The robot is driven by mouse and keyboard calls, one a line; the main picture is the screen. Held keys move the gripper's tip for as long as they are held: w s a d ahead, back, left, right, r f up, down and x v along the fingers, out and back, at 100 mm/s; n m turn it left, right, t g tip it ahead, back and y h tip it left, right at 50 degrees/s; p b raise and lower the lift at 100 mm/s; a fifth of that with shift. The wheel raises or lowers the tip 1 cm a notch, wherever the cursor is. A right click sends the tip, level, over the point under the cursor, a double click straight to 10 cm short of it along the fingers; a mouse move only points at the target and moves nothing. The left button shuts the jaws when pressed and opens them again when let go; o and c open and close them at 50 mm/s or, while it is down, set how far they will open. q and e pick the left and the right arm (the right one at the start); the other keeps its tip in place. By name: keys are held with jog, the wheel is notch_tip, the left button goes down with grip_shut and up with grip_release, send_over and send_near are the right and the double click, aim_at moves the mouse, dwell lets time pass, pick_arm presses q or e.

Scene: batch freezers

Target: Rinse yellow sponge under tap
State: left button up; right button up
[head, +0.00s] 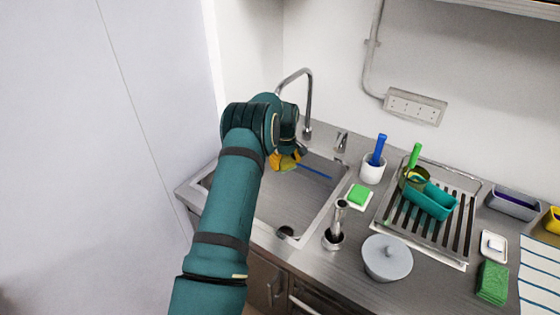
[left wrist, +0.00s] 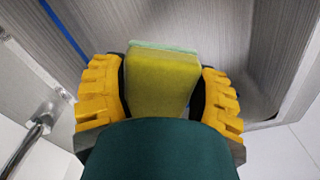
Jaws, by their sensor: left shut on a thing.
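My left gripper (left wrist: 162,92) has yellow fingers shut on a yellow sponge (left wrist: 162,80) with a pale green layer on one face. In the head view the left gripper (head: 284,161) is over the metal sink basin (head: 300,198), near its back, and my arm hides most of it. I cannot tell the sponge from the yellow fingers there. The curved tap (head: 309,95) rises behind the sink, and its spout end is close to my wrist. Whether water runs cannot be told. The right gripper is not in view.
A blue stick (head: 314,172) shows at the basin's back. Right of the sink are a green sponge on a white dish (head: 358,196), a white cup with a blue-handled brush (head: 373,167), a grey lidded pot (head: 387,258) and a dish rack (head: 450,235). A wall stands at the left.

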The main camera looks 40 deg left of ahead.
pick_arm(q)
jog(key=shift+s+a, duration=0.1)
jog(key=shift+a, duration=0.05)
jog(key=shift+s+a, duration=0.2)
jog(key=shift+w+d, duration=0.3)
jog(key=shift+d, duration=0.05)
jog(key=shift+s+a+b, duration=0.3)
dwell(0.5)
jog(key=shift+w+d, duration=0.3)
jog(key=shift+s+a, duration=0.3)
jog(key=shift+a, duration=0.05)
dwell(0.4)
jog(key=shift+d, duration=0.1)
jog(key=s+d, duration=0.6)
jog(key=shift+s, duration=0.35)
dwell(0.6)
dwell(0.6)
